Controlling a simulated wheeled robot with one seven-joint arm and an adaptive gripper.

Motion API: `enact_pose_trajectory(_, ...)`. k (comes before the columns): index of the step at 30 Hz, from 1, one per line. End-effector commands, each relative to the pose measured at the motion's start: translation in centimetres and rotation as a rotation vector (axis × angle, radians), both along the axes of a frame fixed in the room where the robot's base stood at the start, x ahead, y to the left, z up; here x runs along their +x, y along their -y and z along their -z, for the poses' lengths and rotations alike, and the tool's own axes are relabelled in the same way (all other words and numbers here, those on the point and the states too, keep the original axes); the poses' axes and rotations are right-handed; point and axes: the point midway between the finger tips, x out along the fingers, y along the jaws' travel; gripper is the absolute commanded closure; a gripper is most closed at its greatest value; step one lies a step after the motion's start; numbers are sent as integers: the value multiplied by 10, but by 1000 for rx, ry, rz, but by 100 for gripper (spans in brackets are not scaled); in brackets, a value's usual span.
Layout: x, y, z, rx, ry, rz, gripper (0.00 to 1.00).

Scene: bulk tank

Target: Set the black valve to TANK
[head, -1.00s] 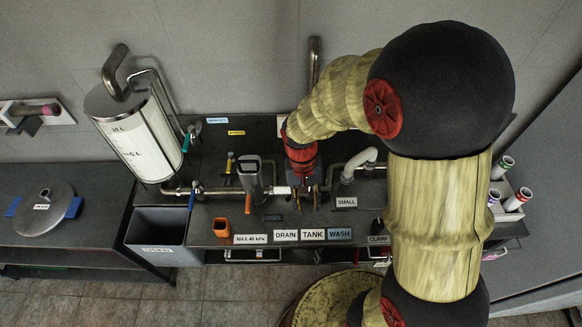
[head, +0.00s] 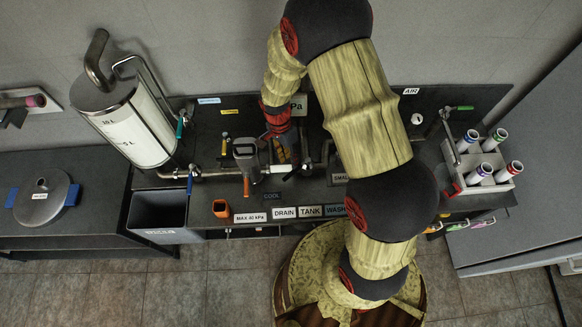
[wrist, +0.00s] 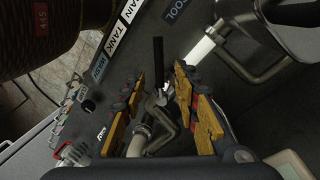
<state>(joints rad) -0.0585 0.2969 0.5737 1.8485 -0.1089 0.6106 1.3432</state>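The black valve's lever (wrist: 158,62) shows in the wrist view as a black bar on a metal valve body with pipes. It lies between and just beyond the fingertips, pointing to the top of the picture. The TANK label (wrist: 118,38) is up and left of it, between DRAIN (wrist: 130,10) and WASH (wrist: 97,66). In the head view the TANK label (head: 310,211) lies on the front of the bench. My gripper (wrist: 159,84) is open, a yellow finger on each side, with nothing held. In the head view my gripper (head: 288,154) is over the pipe line; it hides much of the valve.
A grey vessel (head: 247,156) stands close left of my gripper. Further left are a blue-handled valve (head: 190,181), a steel tank (head: 125,115) and a dark bin (head: 158,212). An orange holder (head: 221,208) sits in front. A tube rack (head: 478,168) stands at right.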

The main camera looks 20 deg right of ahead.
Motion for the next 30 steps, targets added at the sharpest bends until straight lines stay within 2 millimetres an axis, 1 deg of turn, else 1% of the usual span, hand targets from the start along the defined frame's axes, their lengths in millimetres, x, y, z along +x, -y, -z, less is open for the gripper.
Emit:
enact_pose_trajectory(1, -3, 1, 9, -1, -4, 0, 69)
enact_pose_trajectory(6, -8, 3, 35, -1, -5, -2, 69)
enact_pose_trajectory(12, -11, 4, 56, 0, -2, -2, 69)
enact_pose_trajectory(16, -12, 5, 61, 0, -1, -2, 69)
enact_pose_trajectory(23, -12, 5, 61, 0, -1, -3, 69)
enact_pose_trajectory(30, -12, 5, 61, 0, -1, -3, 82)
